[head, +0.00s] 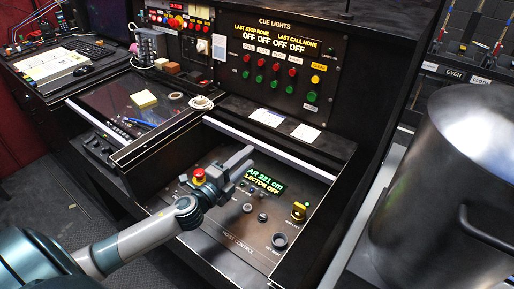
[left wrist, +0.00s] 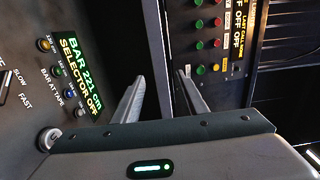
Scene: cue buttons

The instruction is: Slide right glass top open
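The right console well (head: 262,215) holds a dark hoist control panel with a green and yellow display (head: 265,183), knobs and a yellow selector (head: 299,211). A pale strip (head: 265,150) runs along its back edge. The glass itself is too clear to make out, so I cannot tell how far it covers the well. My left gripper (head: 243,160) is over the back left part of this well, its fingers pointing toward the back. In the left wrist view its two fingers (left wrist: 160,80) are apart with nothing between them. I cannot tell whether it touches anything. My right gripper is out of view.
A cue lights panel (head: 285,65) rises behind the well, with papers (head: 267,117) on the ledge before it. A large metal drum (head: 450,190) stands at the right.

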